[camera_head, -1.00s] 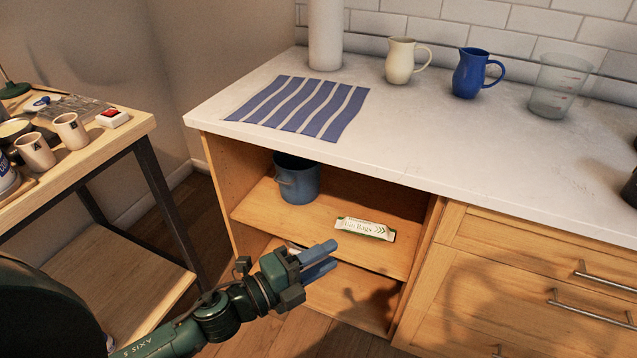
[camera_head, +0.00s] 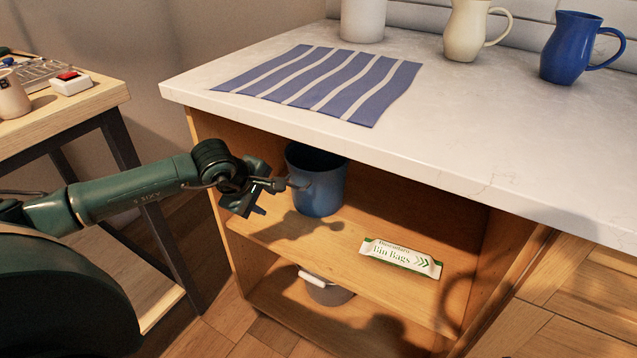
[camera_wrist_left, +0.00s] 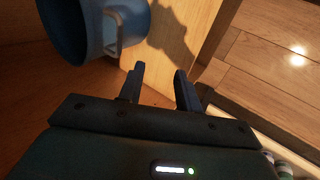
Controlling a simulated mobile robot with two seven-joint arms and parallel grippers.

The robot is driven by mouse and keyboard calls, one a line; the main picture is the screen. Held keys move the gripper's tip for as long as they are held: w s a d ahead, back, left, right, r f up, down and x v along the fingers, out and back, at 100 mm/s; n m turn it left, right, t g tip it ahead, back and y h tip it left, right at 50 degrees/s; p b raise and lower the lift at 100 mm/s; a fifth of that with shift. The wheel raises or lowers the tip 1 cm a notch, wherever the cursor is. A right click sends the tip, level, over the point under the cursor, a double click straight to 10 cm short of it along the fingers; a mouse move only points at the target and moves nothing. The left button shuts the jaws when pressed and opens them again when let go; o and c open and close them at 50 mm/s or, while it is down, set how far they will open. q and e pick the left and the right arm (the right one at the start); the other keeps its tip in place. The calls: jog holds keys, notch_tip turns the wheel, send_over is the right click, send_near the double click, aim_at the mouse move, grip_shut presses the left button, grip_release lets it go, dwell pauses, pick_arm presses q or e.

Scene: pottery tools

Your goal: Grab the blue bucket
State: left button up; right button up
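The blue bucket (camera_head: 322,192) stands upright on the upper shelf of the open cabinet, toward its left side, under the countertop. My left gripper (camera_head: 268,200) is just left of the bucket, near the open front of the shelf. In the left wrist view the gripper (camera_wrist_left: 160,70) has its two fingers apart with nothing between them. There the bucket (camera_wrist_left: 72,35) shows at the upper left, with its pale handle (camera_wrist_left: 114,32) on the side toward the fingers. The bucket is outside the fingers. My right gripper is not in view.
A grey container with a white handle (camera_head: 328,290) is on the lower shelf. The countertop overhangs above, holding a striped cloth (camera_head: 330,82), a cream jug (camera_head: 466,30) and a blue jug (camera_head: 568,50).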

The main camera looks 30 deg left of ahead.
aim_at(288, 183)
pick_arm(q)
jog(key=w, duration=0.5)
jog(key=w+b, duration=0.1)
jog(key=w, duration=0.2)
jog(key=shift+d+f, duration=0.3)
jog(key=shift+f, duration=0.05)
jog(key=shift+w+f, duration=0.2)
jog(key=shift+f, duration=0.05)
grip_shut()
jog(key=shift+r, duration=0.1)
